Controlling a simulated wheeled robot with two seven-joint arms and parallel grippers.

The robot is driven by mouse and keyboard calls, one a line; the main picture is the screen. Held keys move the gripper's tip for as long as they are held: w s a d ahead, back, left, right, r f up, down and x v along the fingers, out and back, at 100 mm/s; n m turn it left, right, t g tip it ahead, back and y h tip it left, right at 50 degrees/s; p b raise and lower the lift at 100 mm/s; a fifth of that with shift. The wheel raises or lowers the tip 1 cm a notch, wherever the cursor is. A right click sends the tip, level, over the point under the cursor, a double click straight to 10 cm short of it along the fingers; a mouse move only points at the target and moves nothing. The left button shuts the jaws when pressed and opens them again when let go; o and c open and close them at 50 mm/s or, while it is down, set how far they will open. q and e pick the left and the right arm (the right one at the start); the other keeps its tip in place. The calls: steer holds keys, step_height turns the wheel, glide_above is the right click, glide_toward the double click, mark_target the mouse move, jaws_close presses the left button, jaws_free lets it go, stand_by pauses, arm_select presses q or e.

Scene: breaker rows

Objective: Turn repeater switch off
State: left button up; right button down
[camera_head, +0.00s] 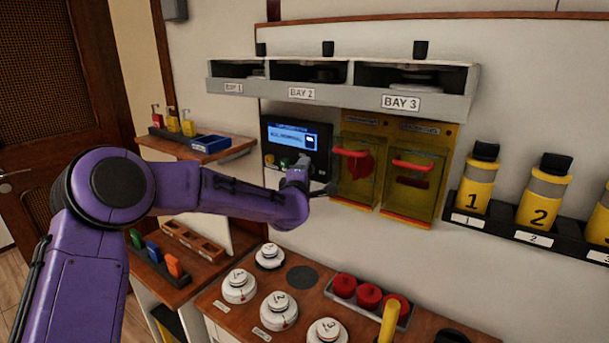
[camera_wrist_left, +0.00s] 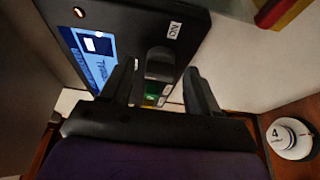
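A black control box (camera_head: 318,138) with a lit blue screen (camera_head: 293,136) hangs on the wall, with small green and yellow parts along its lower edge. In the left wrist view the box (camera_wrist_left: 110,18) shows a dark switch (camera_wrist_left: 158,62) with an upside-down "ON" label (camera_wrist_left: 174,30) and a green patch (camera_wrist_left: 153,88). No readable label names the repeater switch, and I cannot tell the switch's position. My left gripper (camera_head: 318,188) is at the box's lower right. In the left wrist view its fingers (camera_wrist_left: 163,82) are apart, on either side of the switch area; contact is unclear. My right gripper is out of view.
Two yellow covered boxes with red handles (camera_head: 352,153) (camera_head: 412,165) are right of my left gripper. The bay shelf (camera_head: 340,99) is above. Yellow canisters (camera_head: 545,195) stand at right.

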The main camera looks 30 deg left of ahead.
arm_select(q)
steer(key=shift+s, duration=0.1)
steer(key=b+v, duration=0.4)
steer(key=v, duration=0.6)
steer(key=shift+s, duration=0.2)
